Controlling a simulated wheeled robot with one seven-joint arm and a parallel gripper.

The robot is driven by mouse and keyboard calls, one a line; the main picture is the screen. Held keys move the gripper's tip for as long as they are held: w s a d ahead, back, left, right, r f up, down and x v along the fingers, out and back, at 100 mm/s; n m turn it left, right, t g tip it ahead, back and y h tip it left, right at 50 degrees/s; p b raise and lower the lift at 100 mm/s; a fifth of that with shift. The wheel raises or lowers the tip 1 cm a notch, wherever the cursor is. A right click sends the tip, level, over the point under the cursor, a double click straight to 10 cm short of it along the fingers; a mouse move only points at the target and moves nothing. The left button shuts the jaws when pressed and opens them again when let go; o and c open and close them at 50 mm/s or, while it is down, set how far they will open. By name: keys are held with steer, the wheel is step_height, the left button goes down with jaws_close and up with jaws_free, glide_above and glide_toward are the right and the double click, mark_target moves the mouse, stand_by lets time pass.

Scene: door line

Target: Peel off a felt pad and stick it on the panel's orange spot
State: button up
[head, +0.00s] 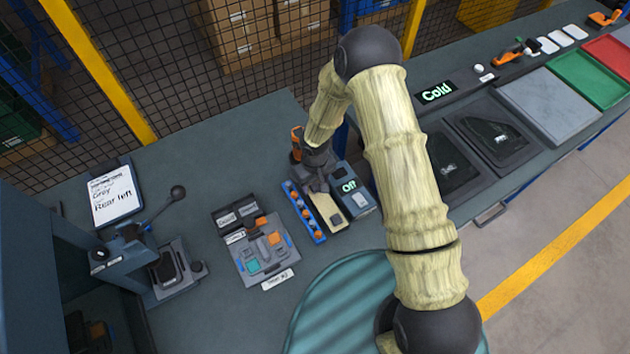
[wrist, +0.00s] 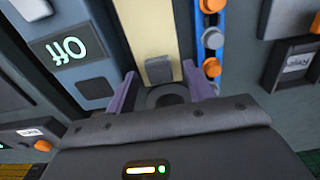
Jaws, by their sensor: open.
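A beige strip (head: 325,208) lies on the bench under my gripper (head: 318,184), with a small grey pad (head: 336,217) near its front end. In the wrist view the strip (wrist: 147,25) runs between the two purple fingers of my gripper (wrist: 160,76), with a grey pad (wrist: 158,69) on it. A dark round shape (wrist: 168,97) shows nearer the palm. The fingers are apart with nothing held between them. Two dark panels (head: 497,135) lie on the right bench. I cannot make out an orange spot on either; my arm partly covers the nearer one.
A box with a display reading "Off" (head: 356,200) stands right of the strip, and a blue rail with orange knobs (head: 303,213) stands left. A fixture with coloured blocks (head: 262,255), a lever press (head: 170,270) and a clipboard (head: 113,195) are farther left. A "Cold" display (head: 436,93) stands at right.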

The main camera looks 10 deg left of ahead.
mark_target(315, 185)
jaws_close()
stand_by(0.4)
steer(key=shift+r, duration=0.25)
stand_by(0.4)
steer(key=shift+r+p, duration=1.9)
steer(key=shift+r, duration=1)
